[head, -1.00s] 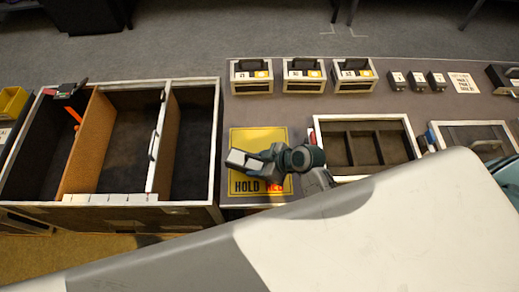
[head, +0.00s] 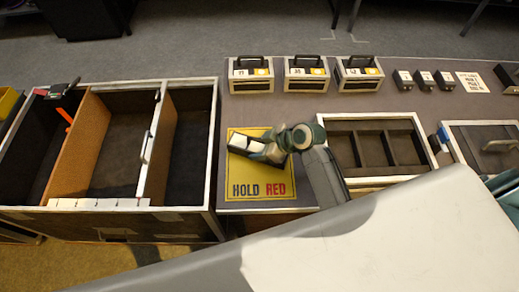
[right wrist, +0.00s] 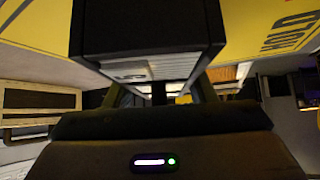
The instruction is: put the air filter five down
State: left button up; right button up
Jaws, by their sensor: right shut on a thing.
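My right gripper (head: 266,148) is shut on a dark block with a pale face, the air filter (head: 239,141). It is over the upper part of the yellow mat (head: 240,174) marked "HOLD RED". I cannot tell whether the filter touches the mat. In the right wrist view the filter (right wrist: 147,35) is a black block with a pale ribbed side, held between the fingers. A mark on that side looks like a 5. The yellow mat also shows there (right wrist: 262,25). My left gripper is not in view.
A deep divided bin (head: 213,150) stands left of the mat. A compartment tray (head: 375,121) lies to the right, beside a lidded box (head: 485,136). Handled boxes (head: 250,84) and small black blocks (head: 403,82) line the back. The mat's front part is clear.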

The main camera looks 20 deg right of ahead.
jog(key=shift+r, duration=0.1)
jog(key=o, duration=1.2)
